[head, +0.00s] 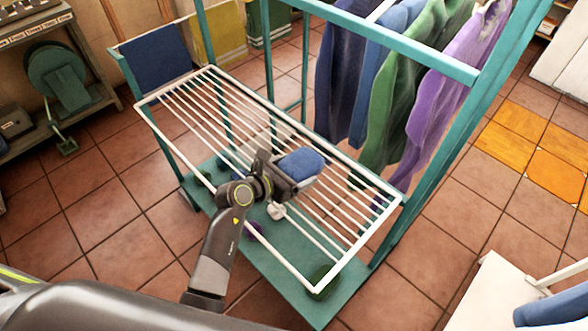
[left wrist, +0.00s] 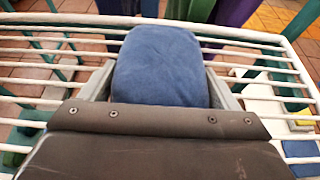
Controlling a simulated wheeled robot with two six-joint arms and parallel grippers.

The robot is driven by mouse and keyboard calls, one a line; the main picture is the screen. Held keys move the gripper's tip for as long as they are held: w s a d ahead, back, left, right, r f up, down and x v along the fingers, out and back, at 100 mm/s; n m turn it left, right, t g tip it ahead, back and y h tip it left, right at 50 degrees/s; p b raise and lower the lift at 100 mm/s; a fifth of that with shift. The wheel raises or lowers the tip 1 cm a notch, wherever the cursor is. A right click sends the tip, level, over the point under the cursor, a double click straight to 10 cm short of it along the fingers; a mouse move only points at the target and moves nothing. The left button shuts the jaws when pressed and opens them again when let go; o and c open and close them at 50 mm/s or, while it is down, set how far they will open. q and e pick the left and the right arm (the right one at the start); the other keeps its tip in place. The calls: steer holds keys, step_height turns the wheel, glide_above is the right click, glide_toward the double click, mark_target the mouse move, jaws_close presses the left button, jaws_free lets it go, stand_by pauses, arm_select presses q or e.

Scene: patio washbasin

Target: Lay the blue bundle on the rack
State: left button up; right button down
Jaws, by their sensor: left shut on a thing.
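The blue bundle (head: 302,163) is a small, rounded piece of folded cloth. My left gripper (head: 291,172) is shut on it, with a finger on each side. In the left wrist view the bundle (left wrist: 160,62) sticks out beyond the fingers, over the bars. The rack (head: 176,97) is a white wire frame with many parallel bars on a teal cart. The gripper and bundle are over the middle of the rack. I cannot tell whether the bundle touches the bars. My right gripper does not show.
Blue, green and purple garments (head: 398,92) hang from the teal rail (head: 400,43) behind the rack. A teal lower shelf (head: 290,268) holds small items under the bars. Metal shelving (head: 58,110) stands at left. A white surface (head: 505,290) with blue cloth is at lower right.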

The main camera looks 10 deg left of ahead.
arm_select(q)
steer(key=o, duration=0.9)
steer(key=shift+f, duration=0.1)
steer(key=shift+r, duration=0.25)
steer(key=v, duration=1.2)
steer(key=shift+f, duration=0.1)
